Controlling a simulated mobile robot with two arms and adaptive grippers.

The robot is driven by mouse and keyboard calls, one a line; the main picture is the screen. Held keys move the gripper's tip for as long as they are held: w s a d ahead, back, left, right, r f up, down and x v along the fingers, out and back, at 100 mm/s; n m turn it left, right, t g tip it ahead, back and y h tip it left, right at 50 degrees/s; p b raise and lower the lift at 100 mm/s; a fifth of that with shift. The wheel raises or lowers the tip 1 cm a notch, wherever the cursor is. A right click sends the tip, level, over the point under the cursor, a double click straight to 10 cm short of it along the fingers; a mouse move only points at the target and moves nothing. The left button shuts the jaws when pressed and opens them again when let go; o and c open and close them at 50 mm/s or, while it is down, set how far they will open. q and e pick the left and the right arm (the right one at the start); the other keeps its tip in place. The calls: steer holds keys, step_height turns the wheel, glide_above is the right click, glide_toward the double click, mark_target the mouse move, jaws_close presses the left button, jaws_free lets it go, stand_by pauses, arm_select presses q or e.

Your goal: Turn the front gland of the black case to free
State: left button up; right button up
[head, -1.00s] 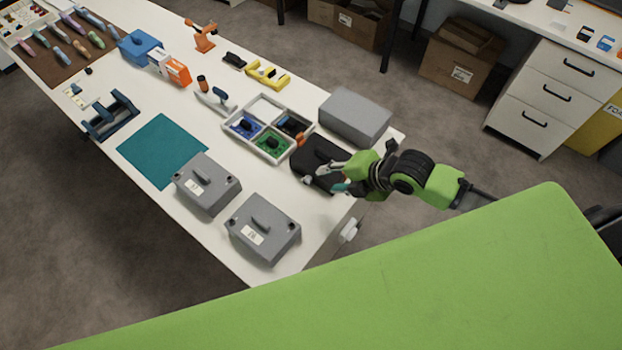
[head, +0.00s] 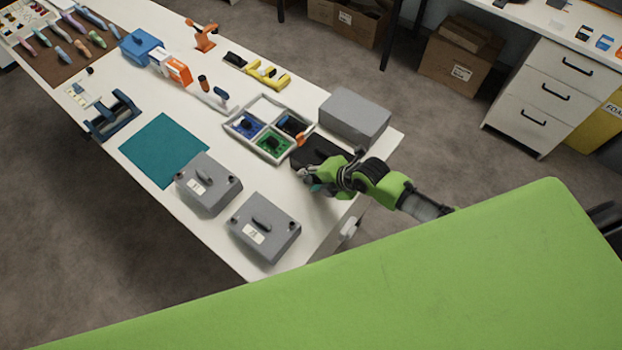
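The black case (head: 314,151) lies on the white table near its right edge, beside the divided tray. My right gripper (head: 312,182) is at the front side of the case and covers much of it. The front gland is hidden or too small to make out. The fingertips are small and partly behind the hand, so I cannot see whether they are open or shut, or whether they touch the case. My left gripper is not in view.
Two grey boxes with handles, one (head: 208,185) and another (head: 264,228), stand in front. A divided tray (head: 233,127) with circuit boards and a large grey block (head: 354,116) sit close by. A teal mat (head: 163,150) lies flat and bare to the left.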

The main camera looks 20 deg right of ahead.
jaws_close()
steer(key=shift+w+r+g+p, duration=0.1)
steer(key=shift+r+g+p, duration=0.2)
steer(key=shift+p, duration=0.15)
steer(key=shift+w+a+r+g+h+p, duration=0.15)
steer(key=shift+w+a+g+h+p, duration=0.05)
steer(key=shift+g+h+p, duration=0.6)
steer(key=shift+w+a+g+h+p, duration=0.15)
steer(key=shift+g+h+p, duration=0.3)
steer(key=shift+g, duration=0.45)
steer(key=shift+w+a+g+h+b, duration=0.1)
steer(key=shift+g+h+b, duration=0.3)
steer(key=shift+g+h, duration=0.4)
steer(key=shift+g, duration=0.3)
